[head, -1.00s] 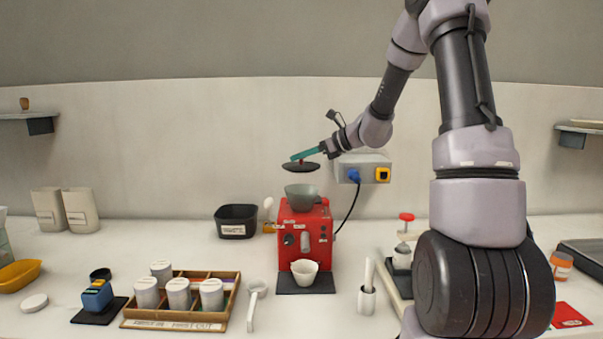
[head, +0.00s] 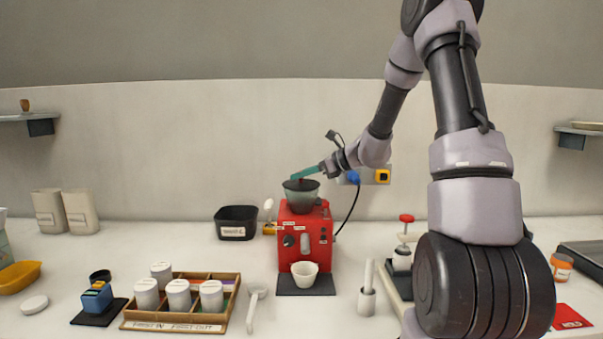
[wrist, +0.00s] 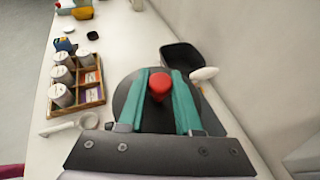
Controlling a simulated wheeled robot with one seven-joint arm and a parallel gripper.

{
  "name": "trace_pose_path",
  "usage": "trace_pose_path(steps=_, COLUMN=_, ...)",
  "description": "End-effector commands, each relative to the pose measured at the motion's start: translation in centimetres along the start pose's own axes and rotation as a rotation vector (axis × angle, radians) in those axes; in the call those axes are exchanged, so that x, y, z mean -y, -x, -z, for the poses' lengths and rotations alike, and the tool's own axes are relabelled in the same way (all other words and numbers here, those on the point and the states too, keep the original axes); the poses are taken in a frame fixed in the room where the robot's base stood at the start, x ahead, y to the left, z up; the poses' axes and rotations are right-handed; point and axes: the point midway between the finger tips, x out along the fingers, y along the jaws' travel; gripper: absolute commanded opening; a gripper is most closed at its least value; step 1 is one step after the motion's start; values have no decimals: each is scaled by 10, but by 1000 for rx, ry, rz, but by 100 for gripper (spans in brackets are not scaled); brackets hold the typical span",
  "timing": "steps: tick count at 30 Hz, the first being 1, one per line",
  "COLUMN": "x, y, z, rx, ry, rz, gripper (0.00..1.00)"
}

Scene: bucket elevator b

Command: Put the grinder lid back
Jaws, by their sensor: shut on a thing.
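The red grinder (head: 306,236) stands on the counter with a grey-green hopper (head: 302,197) on top. The dark round lid (head: 293,185) is level at the hopper's mouth; I cannot tell whether it rests on the rim or hovers just over it. My gripper (head: 303,178) comes in from the right above the hopper, its teal fingers shut on the lid's red knob. In the wrist view the red knob (wrist: 160,84) sits between the fingers, with the dark lid (wrist: 125,98) under them hiding the hopper.
A cream cup (head: 305,273) stands below the grinder's spout. A black bin (head: 236,223) is behind left, a wooden tray (head: 180,322) of canisters front left. A power box (head: 376,174) with a blue plug and hanging cord is on the wall right.

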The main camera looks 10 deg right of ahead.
Motion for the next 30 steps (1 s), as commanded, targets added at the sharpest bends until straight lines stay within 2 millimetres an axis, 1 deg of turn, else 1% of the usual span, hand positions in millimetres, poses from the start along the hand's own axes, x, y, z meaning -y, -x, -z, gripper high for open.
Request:
trace_pose_path(steps=4, x=0, y=-1, z=1, rx=0, ry=-1, rz=0, gripper=0)
trace_pose_path(steps=5, x=0, y=-1, z=1, rx=0, ry=-1, rz=0, gripper=45)
trace_pose_path(steps=6, x=0, y=-1, z=1, rx=0, ry=-1, rz=0, gripper=60)
trace_pose_path(steps=7, x=0, y=-1, z=1, rx=0, ry=0, rz=0, gripper=63)
trace_pose_path(steps=16, x=0, y=0, z=0, rx=0, ry=0, rz=0, gripper=63)
trace_pose_path(steps=20, x=0, y=4, z=-9, rx=1, ry=4, rz=1, gripper=63)
trace_pose_path(steps=21, x=0, y=7, z=-12, rx=0, ry=3, rz=2, gripper=63)
trace_pose_path(steps=23, x=1, y=19, z=-10, rx=-1, ry=2, rz=4, gripper=63)
trace_pose_path(steps=30, x=1, y=74, z=-10, rx=0, ry=1, rz=5, gripper=63)
